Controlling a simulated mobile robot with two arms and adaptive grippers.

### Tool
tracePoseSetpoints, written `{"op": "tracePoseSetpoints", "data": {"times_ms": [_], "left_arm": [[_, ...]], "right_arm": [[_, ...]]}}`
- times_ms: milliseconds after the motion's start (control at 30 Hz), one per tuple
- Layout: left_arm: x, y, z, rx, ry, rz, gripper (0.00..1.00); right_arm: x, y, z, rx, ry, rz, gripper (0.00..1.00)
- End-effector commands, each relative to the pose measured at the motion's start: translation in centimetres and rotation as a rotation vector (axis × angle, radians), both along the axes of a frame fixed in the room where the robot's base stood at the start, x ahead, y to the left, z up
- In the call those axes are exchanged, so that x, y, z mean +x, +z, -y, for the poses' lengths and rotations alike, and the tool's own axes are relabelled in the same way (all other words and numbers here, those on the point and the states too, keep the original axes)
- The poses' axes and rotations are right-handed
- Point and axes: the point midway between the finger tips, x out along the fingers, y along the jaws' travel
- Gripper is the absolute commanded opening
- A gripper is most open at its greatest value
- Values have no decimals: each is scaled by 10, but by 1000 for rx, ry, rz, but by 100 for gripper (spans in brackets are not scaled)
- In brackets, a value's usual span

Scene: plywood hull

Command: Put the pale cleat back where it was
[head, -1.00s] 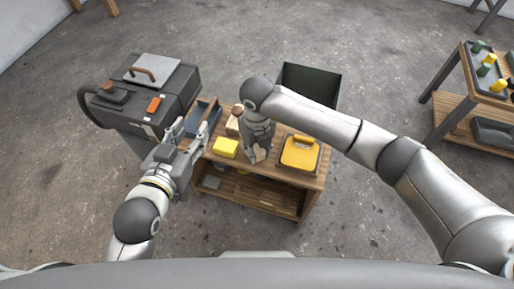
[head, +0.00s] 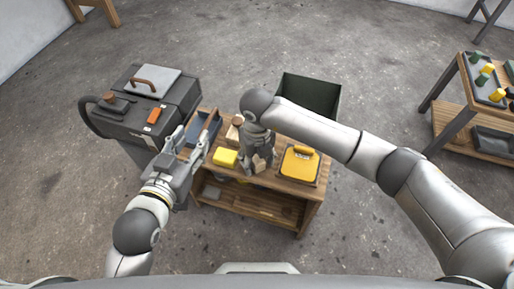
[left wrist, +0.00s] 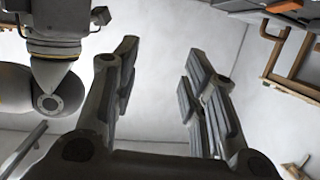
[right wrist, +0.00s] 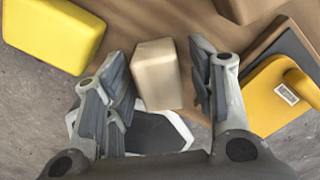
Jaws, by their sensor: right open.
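The pale cleat (head: 260,166) is a small light-wood block at the front of the bench top. In the right wrist view the pale cleat (right wrist: 158,75) stands between the two fingers of my right gripper (right wrist: 156,55), near the bench edge. My right gripper (head: 262,160) is open around it, pointing down, with a narrow gap showing at the right finger. Contact at the left finger is hard to tell. My left gripper (head: 196,138) is open and empty above the left end of the bench; its spread fingers show in the left wrist view (left wrist: 160,85).
A yellow block (head: 225,157) lies left of the cleat, and a yellow case (head: 299,163) on a dark tray lies right. A dark green bin (head: 310,96) stands behind.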

Motion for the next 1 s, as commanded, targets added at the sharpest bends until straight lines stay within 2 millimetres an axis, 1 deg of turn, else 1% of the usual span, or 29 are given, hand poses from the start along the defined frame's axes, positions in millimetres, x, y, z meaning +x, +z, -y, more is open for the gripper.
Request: {"op": "tracePoseSetpoints", "data": {"times_ms": [267, 467, 600, 800, 1000], "left_arm": [[-22, -37, -11, 53, 13, -222, 40], [-47, -65, -22, 95, 28, -408, 40], [-69, -81, -30, 124, 36, -536, 40], [-94, -96, -39, 154, 47, -675, 40], [-107, -103, -43, 168, 52, -741, 40]], "right_arm": [[1, 33, 0, 1, 2, 3, 51], [1, 64, 0, 1, 1, 4, 51], [1, 85, 0, 0, 0, 3, 51], [1, 110, 0, 0, 1, 2, 51], [0, 120, 0, 0, 0, 0, 51]]}}
